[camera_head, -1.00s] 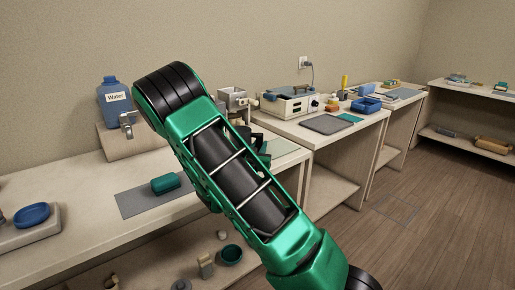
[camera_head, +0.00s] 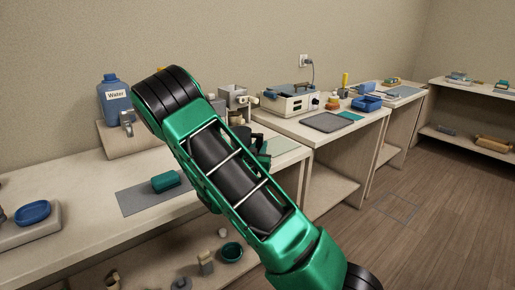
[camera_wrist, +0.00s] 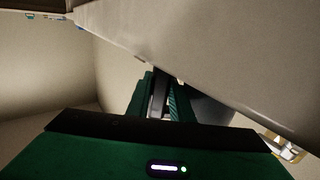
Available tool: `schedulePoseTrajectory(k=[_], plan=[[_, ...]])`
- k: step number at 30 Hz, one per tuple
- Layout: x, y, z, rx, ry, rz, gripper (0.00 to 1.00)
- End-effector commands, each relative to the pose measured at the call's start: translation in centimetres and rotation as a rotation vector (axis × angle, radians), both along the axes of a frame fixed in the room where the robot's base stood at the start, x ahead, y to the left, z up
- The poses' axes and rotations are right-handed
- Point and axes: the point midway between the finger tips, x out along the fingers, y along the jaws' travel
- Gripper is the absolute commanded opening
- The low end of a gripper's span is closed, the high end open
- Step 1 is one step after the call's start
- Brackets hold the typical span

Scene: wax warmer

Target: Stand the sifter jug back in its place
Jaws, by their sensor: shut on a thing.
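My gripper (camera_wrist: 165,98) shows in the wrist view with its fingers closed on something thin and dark. Dark gripper parts show just past the arm, over the bench.
A water jug (camera_head: 115,102) stands at the back left of the bench. A grey box-like vessel (camera_head: 232,96) stands behind my arm. A warmer unit (camera_head: 288,101) and a dark tray (camera_head: 326,122) are farther right.

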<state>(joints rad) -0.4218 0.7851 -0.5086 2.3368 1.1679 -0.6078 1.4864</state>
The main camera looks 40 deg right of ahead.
Motion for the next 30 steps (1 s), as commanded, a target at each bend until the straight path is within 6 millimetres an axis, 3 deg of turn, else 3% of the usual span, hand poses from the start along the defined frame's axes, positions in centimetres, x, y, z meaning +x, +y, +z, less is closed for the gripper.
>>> schedulePoseTrajectory(k=[7, 8, 10, 11, 30], plan=[[0.01, -0.01, -0.03, 0.000, 0.000, 0.000, 0.00], [0.01, -0.01, -0.03, 0.000, 0.000, 0.000, 0.22], [0.01, -0.01, -0.03, 0.000, 0.000, 0.000, 0.39], [0.01, -0.01, -0.03, 0.000, 0.000, 0.000, 0.42], [-0.09, 0.14, -0.06, 0.000, 0.000, 0.000, 0.42]])
